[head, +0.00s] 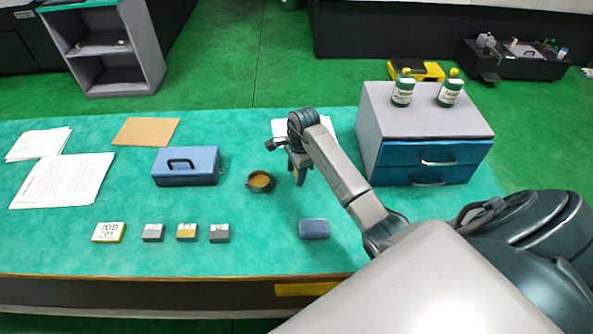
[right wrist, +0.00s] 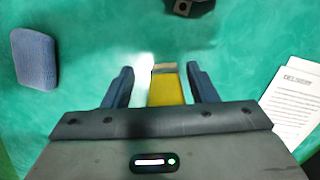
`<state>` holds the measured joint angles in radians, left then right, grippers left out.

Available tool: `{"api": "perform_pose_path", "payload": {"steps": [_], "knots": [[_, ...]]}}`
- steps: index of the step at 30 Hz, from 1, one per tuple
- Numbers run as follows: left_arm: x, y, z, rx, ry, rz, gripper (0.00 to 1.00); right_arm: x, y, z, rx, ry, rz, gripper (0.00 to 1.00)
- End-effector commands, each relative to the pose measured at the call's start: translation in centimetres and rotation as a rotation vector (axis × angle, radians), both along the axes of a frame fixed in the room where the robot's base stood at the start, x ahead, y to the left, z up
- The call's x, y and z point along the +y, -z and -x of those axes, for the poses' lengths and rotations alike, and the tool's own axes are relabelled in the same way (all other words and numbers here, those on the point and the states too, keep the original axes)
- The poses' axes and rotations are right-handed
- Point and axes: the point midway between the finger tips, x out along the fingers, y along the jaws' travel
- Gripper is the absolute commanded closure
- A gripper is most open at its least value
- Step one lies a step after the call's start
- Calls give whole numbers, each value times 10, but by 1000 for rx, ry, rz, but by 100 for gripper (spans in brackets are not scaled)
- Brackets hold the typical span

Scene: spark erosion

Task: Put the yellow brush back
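The yellow brush (right wrist: 168,90) is between the two fingers of my right gripper (right wrist: 161,78) in the right wrist view. Its grey-brown end points away from the palm, and a bright white patch lies beside it. My right gripper (head: 297,178) points down above the table in the head view, with a little yellow between its fingers. A dark round cup (head: 260,181) with a brownish inside stands just left of the gripper. My left gripper is not in view.
A blue box with a handle (head: 186,167) lies left of the cup. A blue-grey block (head: 314,229) is near the front. Several small blocks (head: 186,232) form a row at left. A drawer unit (head: 425,130) carrying two bottles stands right. White paper (head: 285,128) lies behind the gripper.

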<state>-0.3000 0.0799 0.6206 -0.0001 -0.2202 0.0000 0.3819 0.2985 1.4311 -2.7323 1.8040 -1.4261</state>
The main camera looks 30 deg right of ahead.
Motion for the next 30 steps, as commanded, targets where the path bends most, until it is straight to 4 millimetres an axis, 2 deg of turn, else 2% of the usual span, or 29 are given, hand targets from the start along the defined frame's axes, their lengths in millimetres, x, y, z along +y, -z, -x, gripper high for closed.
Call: {"api": "perform_pose_path", "payload": {"steps": [5, 8, 11, 17, 18, 21, 30], "knots": [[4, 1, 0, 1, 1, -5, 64, -1, -2, 0, -2, 0, 0, 48], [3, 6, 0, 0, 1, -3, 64, -2, -10, -1, -3, 0, 0, 48], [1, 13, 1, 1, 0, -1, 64, -5, -26, -1, -6, 0, 3, 48], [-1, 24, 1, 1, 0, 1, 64, -9, -70, 0, -6, 0, 2, 48], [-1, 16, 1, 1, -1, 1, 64, -10, -82, 1, -3, 0, 1, 48], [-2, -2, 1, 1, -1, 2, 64, -11, -97, 2, 0, 1, 1, 48], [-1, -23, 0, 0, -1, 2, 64, -14, -119, 2, 0, 1, 0, 48]]}}
